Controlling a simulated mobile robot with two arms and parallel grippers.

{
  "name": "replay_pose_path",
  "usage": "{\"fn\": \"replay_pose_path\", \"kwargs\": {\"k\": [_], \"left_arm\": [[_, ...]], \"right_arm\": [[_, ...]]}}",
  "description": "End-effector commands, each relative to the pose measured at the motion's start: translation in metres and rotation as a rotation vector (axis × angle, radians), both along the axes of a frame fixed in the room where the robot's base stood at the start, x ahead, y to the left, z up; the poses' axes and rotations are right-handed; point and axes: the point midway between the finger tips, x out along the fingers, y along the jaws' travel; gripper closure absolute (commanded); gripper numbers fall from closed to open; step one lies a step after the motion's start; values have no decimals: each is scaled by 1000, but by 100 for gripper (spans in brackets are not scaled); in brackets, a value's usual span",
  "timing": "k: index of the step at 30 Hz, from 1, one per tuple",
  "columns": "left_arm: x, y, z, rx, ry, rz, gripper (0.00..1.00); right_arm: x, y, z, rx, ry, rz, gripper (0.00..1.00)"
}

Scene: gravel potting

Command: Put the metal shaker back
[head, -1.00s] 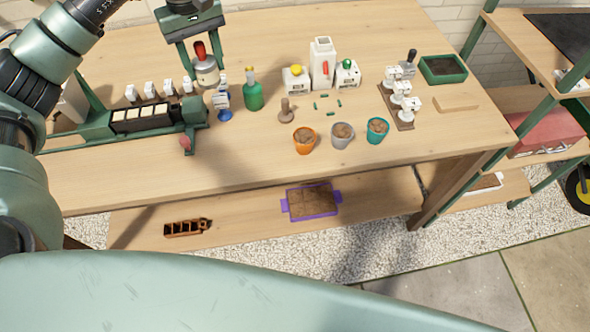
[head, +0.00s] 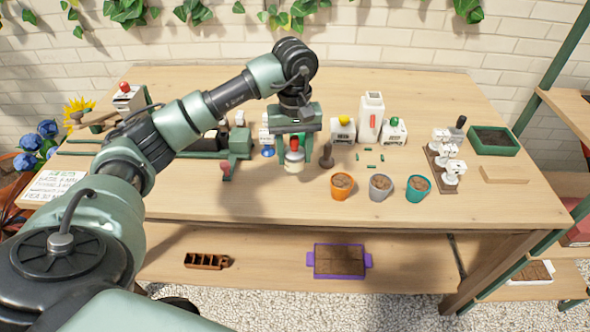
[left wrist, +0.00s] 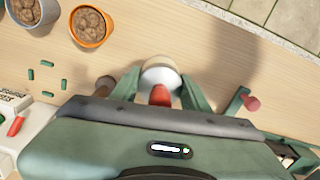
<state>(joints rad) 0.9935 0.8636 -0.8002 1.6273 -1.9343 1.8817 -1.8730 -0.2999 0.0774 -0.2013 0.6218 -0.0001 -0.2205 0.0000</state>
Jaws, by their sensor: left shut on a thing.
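The metal shaker (head: 294,163), a pale silver can with a red top, is in my left gripper (head: 294,153). The gripper points down, with one finger on each side of the shaker. In the left wrist view, the shaker (left wrist: 161,76) sits between the fingertips of the left gripper (left wrist: 161,84), its red top towards the palm. It appears held above the wooden table (head: 270,205), left of a brown knob-shaped tool (head: 327,156); the exact height is hard to tell. My right gripper is not in view.
Orange (head: 341,186), grey (head: 380,188) and teal (head: 418,189) pots stand to the right. White containers, including a tall bottle (head: 369,117), stand behind. A green machine (head: 230,147) is left. A white-topped rack (head: 446,160) and green tray (head: 493,141) are far right. The front table strip is clear.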

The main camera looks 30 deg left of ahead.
Motion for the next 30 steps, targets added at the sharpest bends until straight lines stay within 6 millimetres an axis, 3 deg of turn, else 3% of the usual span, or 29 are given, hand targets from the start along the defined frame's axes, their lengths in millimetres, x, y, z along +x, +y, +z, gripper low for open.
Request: {"fn": "replay_pose_path", "kwargs": {"k": [4,15,26,27,29,30], "left_arm": [[0,0,-13,-1,-1,1,83],[0,0,-55,-1,1,1,83],[0,0,-61,0,-1,0,83],[0,0,-60,1,-1,0,48],[0,0,-59,1,-1,0,32],[0,0,-59,1,-1,0,32]], "right_arm": [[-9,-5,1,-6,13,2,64],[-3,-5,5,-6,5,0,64],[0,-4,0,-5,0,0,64],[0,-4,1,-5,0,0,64],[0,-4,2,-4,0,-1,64],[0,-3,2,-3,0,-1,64]]}}
